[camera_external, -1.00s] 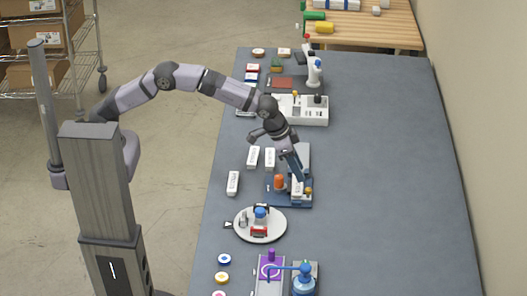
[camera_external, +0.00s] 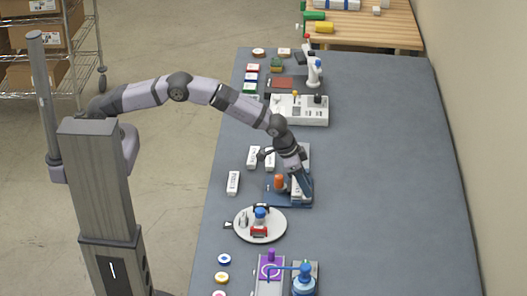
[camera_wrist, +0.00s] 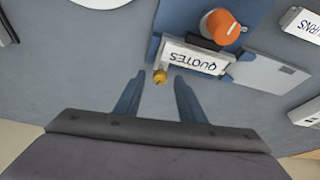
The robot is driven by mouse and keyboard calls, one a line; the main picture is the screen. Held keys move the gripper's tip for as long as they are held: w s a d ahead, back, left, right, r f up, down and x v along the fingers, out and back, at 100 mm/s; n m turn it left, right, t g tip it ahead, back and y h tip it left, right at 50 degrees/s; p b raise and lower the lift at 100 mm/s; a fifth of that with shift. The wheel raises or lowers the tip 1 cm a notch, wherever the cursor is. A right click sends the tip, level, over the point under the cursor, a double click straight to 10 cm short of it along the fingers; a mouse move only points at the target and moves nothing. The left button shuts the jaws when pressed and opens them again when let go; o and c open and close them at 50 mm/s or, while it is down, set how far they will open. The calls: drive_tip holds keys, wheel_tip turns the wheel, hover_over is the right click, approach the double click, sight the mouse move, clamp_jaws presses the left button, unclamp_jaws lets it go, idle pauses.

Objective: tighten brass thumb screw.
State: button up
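The brass thumb screw (camera_wrist: 160,76) is a small gold knob at the edge of a blue fixture (camera_wrist: 157,50), beside a white block marked QUOTES (camera_wrist: 195,57). An orange knob (camera_wrist: 223,27) stands behind that block; it also shows in the external view (camera_external: 279,182). My gripper (camera_wrist: 157,84) is open, with its two blue fingers spread on either side of the screw's line. The screw appears at or just beyond the fingertips; contact cannot be told. In the external view my gripper (camera_external: 303,199) is low at the fixture's right side and hides the screw.
Other white labelled blocks (camera_external: 233,183) lie left of the fixture. A round white plate (camera_external: 279,232) carrying small items stands in front, and a white tray unit (camera_external: 319,118) stands behind. The grey table (camera_external: 390,180) is clear to the right.

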clamp_jaws()
drive_tip(key=shift+m, duration=0.4)
drive_tip(key=m+g+b, duration=0.1)
drive_tip(key=m+b, duration=0.1)
drive_tip(key=m, duration=0.1)
drive_tip(key=shift+w+f+g, duration=0.1)
drive_tip(key=shift+w+g, duration=0.2)
drive_tip(key=shift+g, duration=0.1)
drive_tip(key=m+b, duration=0.1)
drive_tip(key=m, duration=0.2)
drive_tip(key=shift+w+d+g, duration=0.1)
drive_tip(key=shift+g, duration=0.3)
drive_tip(key=m, duration=0.2)
drive_tip(key=shift+m+g+y, duration=0.3)
drive_tip(key=shift+g+y, duration=0.1)
drive_tip(key=shift+w+m+p, duration=0.1)
drive_tip(key=shift+m+p, duration=0.5)
drive_tip(key=shift+d+m+g+y+p, duration=0.1)
drive_tip(key=shift+m+g+y+p, duration=0.3)
drive_tip(key=shift+m+p, duration=0.35)
